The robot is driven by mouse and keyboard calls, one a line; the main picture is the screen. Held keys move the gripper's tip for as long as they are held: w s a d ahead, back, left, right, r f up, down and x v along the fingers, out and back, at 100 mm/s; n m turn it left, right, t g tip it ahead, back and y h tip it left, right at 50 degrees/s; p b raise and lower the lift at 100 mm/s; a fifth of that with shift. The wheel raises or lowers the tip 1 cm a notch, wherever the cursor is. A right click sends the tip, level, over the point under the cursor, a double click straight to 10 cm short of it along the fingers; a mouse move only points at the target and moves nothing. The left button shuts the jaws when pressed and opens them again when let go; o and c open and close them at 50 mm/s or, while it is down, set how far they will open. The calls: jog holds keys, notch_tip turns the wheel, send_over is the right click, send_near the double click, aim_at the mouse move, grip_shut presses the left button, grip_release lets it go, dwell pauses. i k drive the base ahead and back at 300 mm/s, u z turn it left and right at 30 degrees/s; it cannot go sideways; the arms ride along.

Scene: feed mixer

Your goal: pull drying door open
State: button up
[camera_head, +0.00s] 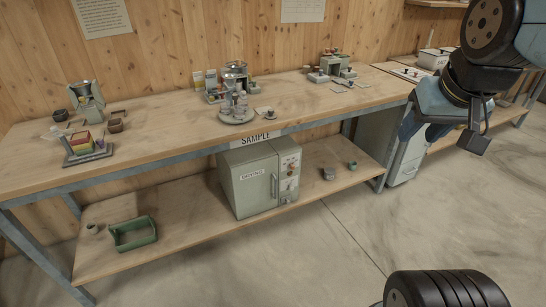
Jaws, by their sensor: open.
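The drying oven is a pale green-grey box (288,171) on the lower shelf of the bench, under the SAMPLE sign. Its door (251,186) faces front, carries a DRYING label and looks shut. A slim vertical handle (274,186) is at the door's right edge, beside a panel with knobs. My gripper (443,122) hangs at the upper right, well apart from the oven and to the right of it. It is open, with nothing seen in it; its fingertips are partly hidden by its own parts.
The bench top (165,140) overhangs the oven. A bench leg (384,165) stands between oven and gripper. The concrete floor (340,245) in front is clear.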

aim_at(255, 184)
jog(key=u, duration=0.7)
jog(key=i, duration=0.1)
jog(key=z, duration=2.4)
jog(key=k, duration=0.45)
jog(key=u, duration=2.35)
jog(key=k, duration=0.1)
jog(key=z, duration=0.2)
